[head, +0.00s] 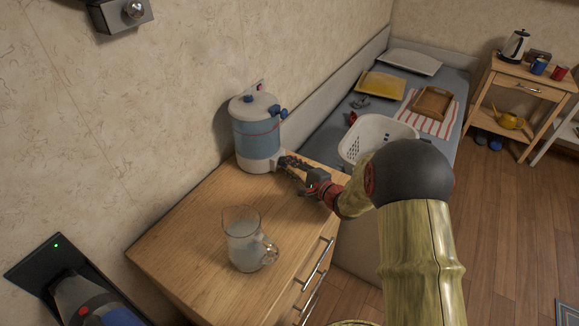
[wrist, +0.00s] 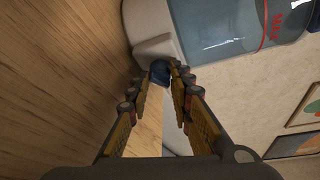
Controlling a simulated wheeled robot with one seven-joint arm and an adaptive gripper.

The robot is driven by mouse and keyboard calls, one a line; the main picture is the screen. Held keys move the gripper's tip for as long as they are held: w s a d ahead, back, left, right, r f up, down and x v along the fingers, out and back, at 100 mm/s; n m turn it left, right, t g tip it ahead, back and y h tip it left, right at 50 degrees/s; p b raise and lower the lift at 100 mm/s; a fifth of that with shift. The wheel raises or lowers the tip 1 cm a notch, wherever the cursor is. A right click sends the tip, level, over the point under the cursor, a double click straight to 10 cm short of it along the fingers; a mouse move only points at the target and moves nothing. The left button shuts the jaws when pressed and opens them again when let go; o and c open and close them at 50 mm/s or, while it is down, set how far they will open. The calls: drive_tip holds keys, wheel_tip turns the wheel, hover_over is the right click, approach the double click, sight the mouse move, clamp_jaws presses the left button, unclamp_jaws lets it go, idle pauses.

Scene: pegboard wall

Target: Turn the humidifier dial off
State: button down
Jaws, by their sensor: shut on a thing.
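The humidifier (head: 257,139) stands upright on the wooden cabinet, with a white lid, a blue translucent tank and a white base. In the wrist view its tank (wrist: 225,25) and white base (wrist: 150,25) lie sideways at the top. The dark blue dial (wrist: 159,71) sticks out from the base. My gripper (head: 286,164) reaches in from the right at the base. In the wrist view my gripper (wrist: 161,78) has its fingertips on both sides of the dial, shut on it. The fingers partly cover the dial. I cannot tell its setting.
A glass mug (head: 245,240) stands on the bare cabinet top (head: 195,215), nearer than the humidifier. The wall is close on the left. Behind are a bed with a white basket (head: 372,137), a wooden tray (head: 432,102) and a side table with a kettle (head: 515,46).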

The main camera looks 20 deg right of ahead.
idle(0.4)
drive_tip(key=c, duration=1.7)
unclamp_jaws()
drive_tip(key=shift+o, duration=0.4)
drive_tip(key=shift+v, duration=4)
drive_tip(key=shift+f, duration=0.1)
